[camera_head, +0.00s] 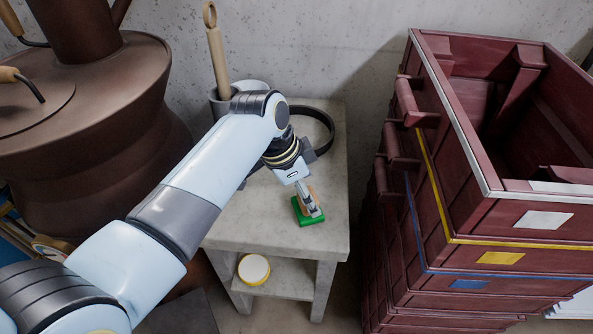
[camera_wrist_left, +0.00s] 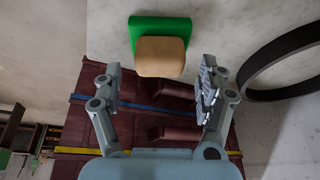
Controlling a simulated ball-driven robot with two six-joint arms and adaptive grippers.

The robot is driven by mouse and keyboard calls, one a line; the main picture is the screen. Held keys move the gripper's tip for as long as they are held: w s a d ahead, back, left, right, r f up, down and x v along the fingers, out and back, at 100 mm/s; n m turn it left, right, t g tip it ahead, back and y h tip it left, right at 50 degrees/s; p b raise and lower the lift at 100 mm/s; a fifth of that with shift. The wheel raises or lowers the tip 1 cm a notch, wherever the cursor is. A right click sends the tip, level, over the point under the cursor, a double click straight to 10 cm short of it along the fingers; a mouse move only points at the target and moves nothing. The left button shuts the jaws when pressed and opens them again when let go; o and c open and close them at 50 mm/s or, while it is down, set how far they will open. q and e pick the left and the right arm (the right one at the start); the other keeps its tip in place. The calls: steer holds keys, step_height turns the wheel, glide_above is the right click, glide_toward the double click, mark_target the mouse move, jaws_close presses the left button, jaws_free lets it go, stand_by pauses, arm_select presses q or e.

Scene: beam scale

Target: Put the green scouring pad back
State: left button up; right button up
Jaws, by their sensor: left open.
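The green scouring pad (camera_head: 309,215) lies on the grey stone-like table near its front edge. In the left wrist view, the green pad (camera_wrist_left: 159,27) has a tan block-shaped part (camera_wrist_left: 160,58) on it. My left gripper (camera_head: 312,202) points down over the pad and partly hides it. In the left wrist view my left gripper (camera_wrist_left: 160,78) is open. The tan part lies ahead of and between the lines of its two fingers, and neither finger appears to touch it. My right gripper is not in view.
A black ring-shaped band (camera_head: 327,128) and a grey pot (camera_head: 252,86) with a wooden-handled tool stand behind on the table (camera_head: 335,180). A yellow-rimmed round tin (camera_head: 254,269) sits on the lower shelf. Stacked dark red crates (camera_head: 455,190) rise at the right. A large brown vessel (camera_head: 90,110) stands left.

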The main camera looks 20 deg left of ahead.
arm_select(q)
steer(key=v, duration=0.9)
steer(key=shift+r+p, duration=0.3)
steer(key=shift+r, duration=0.05)
steer(key=shift+s+a, duration=0.1)
